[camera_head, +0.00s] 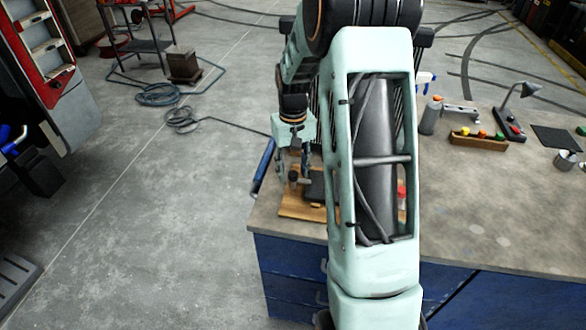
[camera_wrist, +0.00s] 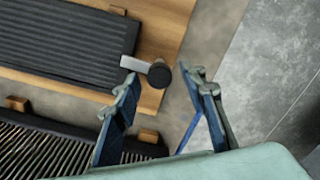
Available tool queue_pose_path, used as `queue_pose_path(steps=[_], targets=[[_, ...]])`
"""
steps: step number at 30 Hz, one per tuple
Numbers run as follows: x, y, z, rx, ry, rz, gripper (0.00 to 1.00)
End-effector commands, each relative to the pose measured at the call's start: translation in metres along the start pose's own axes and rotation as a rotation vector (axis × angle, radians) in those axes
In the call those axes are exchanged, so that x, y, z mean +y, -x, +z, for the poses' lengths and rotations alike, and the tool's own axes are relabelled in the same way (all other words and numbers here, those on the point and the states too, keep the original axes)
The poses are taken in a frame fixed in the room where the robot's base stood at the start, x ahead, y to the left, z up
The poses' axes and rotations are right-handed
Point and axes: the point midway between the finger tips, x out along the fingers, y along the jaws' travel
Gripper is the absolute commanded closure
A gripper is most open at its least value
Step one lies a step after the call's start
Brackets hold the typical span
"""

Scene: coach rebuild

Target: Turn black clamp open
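The black clamp shows in the wrist view as a round black knob (camera_wrist: 159,74) on a short grey lever (camera_wrist: 138,65), at the edge of a wooden board (camera_wrist: 178,22). The lever runs left to a dark ribbed plate (camera_wrist: 75,42) on the board. My gripper (camera_wrist: 160,78) is open and empty, with one finger on each side of the knob in the picture. I cannot tell whether either finger touches it. In the head view, my gripper (camera_head: 293,172) points down over the board (camera_head: 298,211) at the bench's left end, and my arm hides part of the plate.
A second dark ribbed part (camera_wrist: 45,150) lies near the board in the wrist view. The bench (camera_head: 470,220) holds a spray bottle (camera_head: 430,115), a wooden tray (camera_head: 478,141) and a lamp (camera_head: 527,90) to the right. Open concrete floor lies left of the bench.

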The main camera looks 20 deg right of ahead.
Motion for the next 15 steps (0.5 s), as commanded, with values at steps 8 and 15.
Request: queue_pose_path(steps=[8, 15], targets=[[0.0, 0.0002, 0.0, 0.0, 0.0, 0.0, 0.71], [0.0, 0.0004, -0.0001, 0.0, 0.0, 0.0, 0.98]])
